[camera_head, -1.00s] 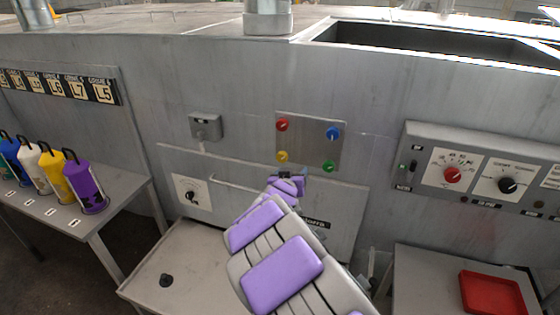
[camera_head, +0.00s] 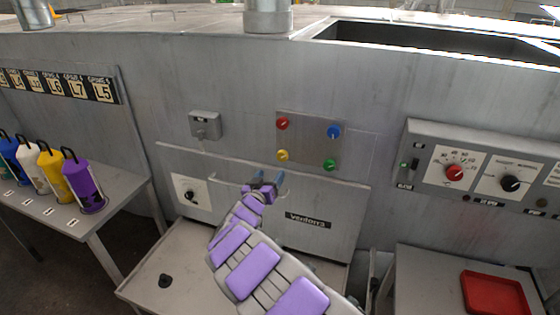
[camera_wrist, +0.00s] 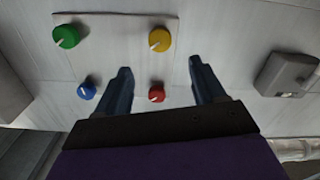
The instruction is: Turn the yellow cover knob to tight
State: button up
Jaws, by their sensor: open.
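The yellow knob (camera_head: 282,156) sits at the lower left of a small grey plate (camera_head: 309,140) on the machine's front wall. It shows a light pointer mark and also appears in the wrist view (camera_wrist: 160,40), beyond my fingertips. Red (camera_head: 282,124), blue (camera_head: 334,132) and green (camera_head: 329,165) knobs share the plate. My gripper (camera_head: 268,178) is open and empty, just below and left of the yellow knob in the head view. In the wrist view its two dark fingers (camera_wrist: 160,72) stand apart, with the red knob (camera_wrist: 156,93) seen between them. The gripper appears apart from the yellow knob.
A grey box (camera_head: 205,125) is on the wall left of the plate. A handled panel below carries a dial (camera_head: 189,196). A control box (camera_head: 480,168) is at right, above a red tray (camera_head: 494,293). Coloured cylinders (camera_head: 84,183) stand on the left table.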

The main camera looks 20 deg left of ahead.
aim_at(281, 157)
jog(key=w+b, duration=0.1)
jog(key=w, duration=0.9)
jog(key=shift+f+b, duration=0.1)
jog(key=shift+b, duration=0.25)
jog(key=shift+w+d, duration=0.15)
jog(key=shift+w, duration=0.55)
jog(key=c, duration=1.1)
